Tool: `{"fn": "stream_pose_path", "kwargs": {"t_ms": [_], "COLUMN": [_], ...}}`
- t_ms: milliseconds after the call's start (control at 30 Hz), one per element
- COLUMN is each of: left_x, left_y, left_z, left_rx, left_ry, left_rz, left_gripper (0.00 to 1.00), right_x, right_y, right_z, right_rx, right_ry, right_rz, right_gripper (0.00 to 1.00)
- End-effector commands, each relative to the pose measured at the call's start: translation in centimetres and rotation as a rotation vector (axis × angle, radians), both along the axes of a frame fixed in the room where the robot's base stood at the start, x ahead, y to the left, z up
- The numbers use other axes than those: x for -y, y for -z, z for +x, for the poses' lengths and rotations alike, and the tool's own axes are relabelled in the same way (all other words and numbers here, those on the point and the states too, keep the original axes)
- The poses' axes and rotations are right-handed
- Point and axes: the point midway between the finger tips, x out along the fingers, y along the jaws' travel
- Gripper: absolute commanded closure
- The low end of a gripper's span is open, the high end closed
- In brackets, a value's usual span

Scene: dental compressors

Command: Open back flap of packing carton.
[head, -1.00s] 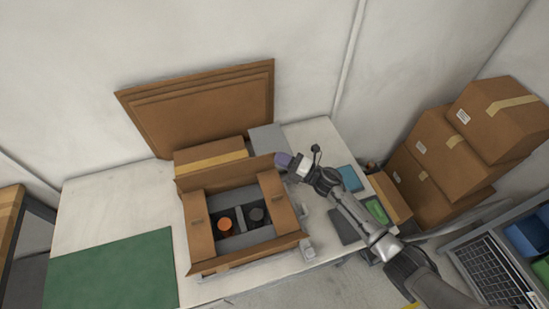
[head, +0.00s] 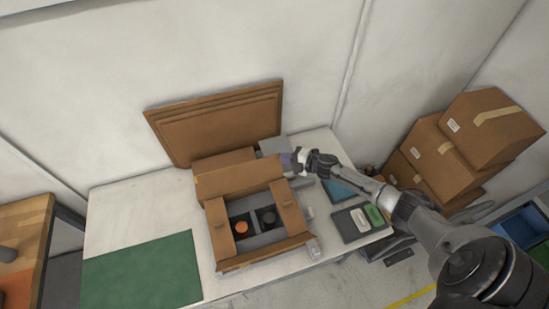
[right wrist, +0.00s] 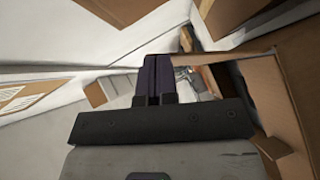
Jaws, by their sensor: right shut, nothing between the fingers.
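The open packing carton (head: 263,262) stands on the white table, with dark and orange-topped parts inside. Its back flap (head: 240,180) stands up along the far edge, and its side flaps (head: 221,230) are spread at left and right. My right gripper (head: 290,160) is shut and empty at the right end of the back flap; I cannot tell whether it touches. In the right wrist view its dark purple fingers (right wrist: 158,78) are together, with brown cardboard (right wrist: 283,90) close on the right. My left gripper is not in view.
A closed brown box (head: 224,158) sits just behind the carton, and flat cardboard sheets (head: 215,125) lean on the wall. A green mat (head: 142,270) lies at left. A tray with green and white items (head: 358,222) lies at right. Stacked boxes (head: 490,135) stand further right.

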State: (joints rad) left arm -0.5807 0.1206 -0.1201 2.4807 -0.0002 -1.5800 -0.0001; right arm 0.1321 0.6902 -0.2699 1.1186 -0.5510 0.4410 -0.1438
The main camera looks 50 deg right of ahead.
Motion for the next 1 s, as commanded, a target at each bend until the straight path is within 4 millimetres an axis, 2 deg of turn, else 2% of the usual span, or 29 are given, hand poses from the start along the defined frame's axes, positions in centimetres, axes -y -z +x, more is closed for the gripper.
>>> {"fn": "stream_pose_path", "kwargs": {"t_ms": [167, 667, 867, 1000], "left_x": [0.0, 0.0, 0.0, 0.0], "left_y": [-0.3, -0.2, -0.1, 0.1], "left_z": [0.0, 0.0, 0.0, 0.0], "left_rx": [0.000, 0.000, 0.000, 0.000], "left_ry": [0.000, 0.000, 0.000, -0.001], "left_rz": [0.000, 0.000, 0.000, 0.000], "left_gripper": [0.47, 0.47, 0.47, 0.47], "right_x": [0.6, 0.7, 1.4, 2.2], "right_y": [0.1, 0.1, -0.4, -0.9], "right_z": [-0.4, -0.6, -2.7, -5.0], "right_rx": [-0.015, -0.016, -0.018, -0.019], "right_ry": [0.010, 0.010, 0.009, 0.008], "right_rz": [0.007, 0.007, 0.005, 0.005], "right_gripper": [1.00, 1.00, 1.00, 1.00]}}
